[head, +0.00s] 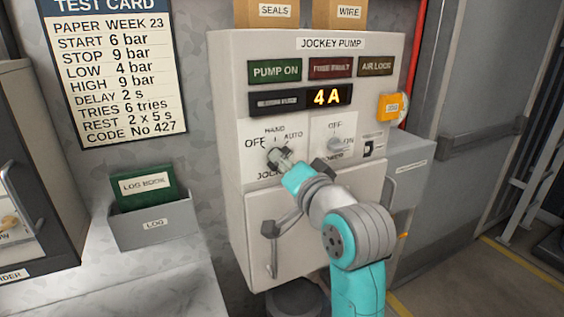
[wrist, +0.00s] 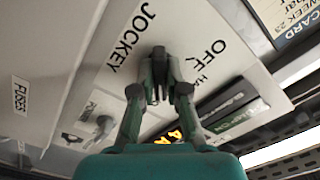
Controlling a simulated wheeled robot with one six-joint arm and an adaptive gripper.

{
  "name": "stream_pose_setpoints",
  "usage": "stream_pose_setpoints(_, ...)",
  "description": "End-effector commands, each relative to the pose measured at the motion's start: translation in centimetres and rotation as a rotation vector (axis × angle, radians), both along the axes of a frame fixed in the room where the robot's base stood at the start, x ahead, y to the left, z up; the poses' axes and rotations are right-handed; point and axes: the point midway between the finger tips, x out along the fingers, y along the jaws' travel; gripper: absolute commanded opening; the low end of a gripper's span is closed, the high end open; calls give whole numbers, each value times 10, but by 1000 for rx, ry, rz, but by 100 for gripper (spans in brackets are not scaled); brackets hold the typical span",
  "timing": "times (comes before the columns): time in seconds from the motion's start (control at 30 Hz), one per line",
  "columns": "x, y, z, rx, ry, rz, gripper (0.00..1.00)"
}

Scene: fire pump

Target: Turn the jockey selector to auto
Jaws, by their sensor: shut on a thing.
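The jockey selector (head: 272,156) is a dark knob on the lower left of the jockey pump panel (head: 228,80). OFF, HAND and AUTO are printed around it from left to right. My gripper (head: 282,160) is shut on the selector, with its fingers either side of the knob. In the wrist view the fingertips (wrist: 159,78) close around the dark knob beside the words JOCKEY and OFF. The fingers hide most of the knob, so I cannot tell which position it points to.
A second selector (head: 335,144) with OFF and ON sits to the right. The green PUMP ON lamp (head: 275,70) is above, and the display (head: 327,97) reads 4 A. An orange box (head: 392,107) is on the right side.

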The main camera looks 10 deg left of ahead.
Motion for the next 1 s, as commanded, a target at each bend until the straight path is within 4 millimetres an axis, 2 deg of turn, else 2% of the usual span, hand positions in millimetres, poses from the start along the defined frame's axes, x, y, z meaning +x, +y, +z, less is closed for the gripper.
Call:
stream_pose_setpoints(0.4,0,0,-1,3,4,0,0)
stream_pose_setpoints(0.43,0,0,-1,4,3,-1,21)
stream_pose_setpoints(0.5,0,0,-1,4,3,-1,38)
stream_pose_setpoints(0.83,-1,-1,0,4,3,0,39)
stream_pose_setpoints(1.0,-14,-10,0,4,1,-2,39)
